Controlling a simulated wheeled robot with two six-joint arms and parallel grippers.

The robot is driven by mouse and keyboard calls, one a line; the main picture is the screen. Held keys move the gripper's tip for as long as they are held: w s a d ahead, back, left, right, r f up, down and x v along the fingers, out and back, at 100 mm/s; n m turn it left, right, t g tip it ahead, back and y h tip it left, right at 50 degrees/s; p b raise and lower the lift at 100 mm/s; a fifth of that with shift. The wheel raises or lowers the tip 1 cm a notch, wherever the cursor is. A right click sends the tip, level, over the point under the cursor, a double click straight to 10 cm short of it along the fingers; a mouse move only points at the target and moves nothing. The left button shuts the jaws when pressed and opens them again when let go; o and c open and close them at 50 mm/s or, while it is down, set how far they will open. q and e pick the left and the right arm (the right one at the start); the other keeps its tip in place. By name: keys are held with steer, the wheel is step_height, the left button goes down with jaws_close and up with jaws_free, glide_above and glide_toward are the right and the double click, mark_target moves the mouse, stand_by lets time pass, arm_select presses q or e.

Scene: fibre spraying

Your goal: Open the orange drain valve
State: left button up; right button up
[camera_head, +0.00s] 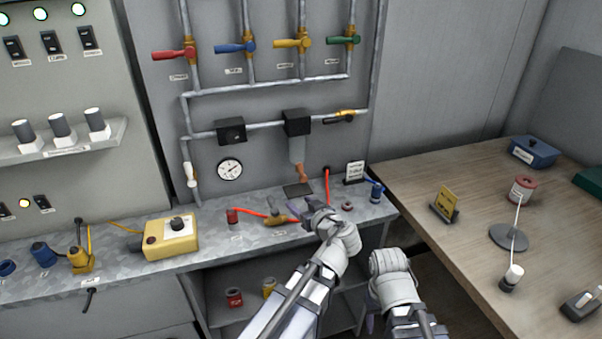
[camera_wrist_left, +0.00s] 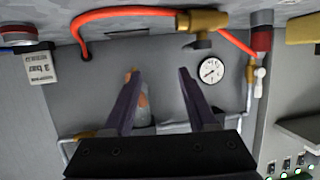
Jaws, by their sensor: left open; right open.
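The orange drain valve (camera_head: 301,173) is a small orange piece at the lower end of a grey cylinder (camera_head: 297,149) hanging under a black block on the wall piping. In the left wrist view, which is upside down, the orange valve (camera_wrist_left: 142,99) shows between the fingers, partly hidden by the left-hand one. My left gripper (camera_head: 304,207) is open and empty, below and in front of the valve and apart from it. Its two dark purple fingers (camera_wrist_left: 160,98) point at the wall. Of my right gripper (camera_head: 370,323) only a purple sliver shows low in the head view, behind my arm.
A metal bench (camera_head: 213,245) below the valve carries an orange-red hose (camera_head: 253,212) with a brass fitting, and a small sign (camera_head: 354,171). A round gauge (camera_head: 229,169) and coloured valve handles are on the wall. A wooden table (camera_head: 450,260) with several objects stands right.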

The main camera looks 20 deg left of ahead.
mark_target(300, 167)
arm_select(q)
steer(key=shift+w+a+r+n+t+y+b, duration=0.2)
steer(key=shift+w+a+r+t, duration=0.55)
steer(key=shift+w, duration=1.05)
steer(key=shift+w+a+r+n+t+y+b, duration=0.1)
steer(key=shift+w+a+r+n+t+b, duration=0.4)
steer(key=shift+w, duration=1.25)
steer(key=shift+w+a+r+n+t+y+p, duration=0.1)
steer(key=shift+w+a+r+t, duration=0.55)
steer(key=shift+w+r+t, duration=0.8)
steer(key=shift+w+f+g, duration=0.2)
steer(key=shift+w+g, duration=0.15)
steer(key=shift+g, duration=0.15)
jaws_close()
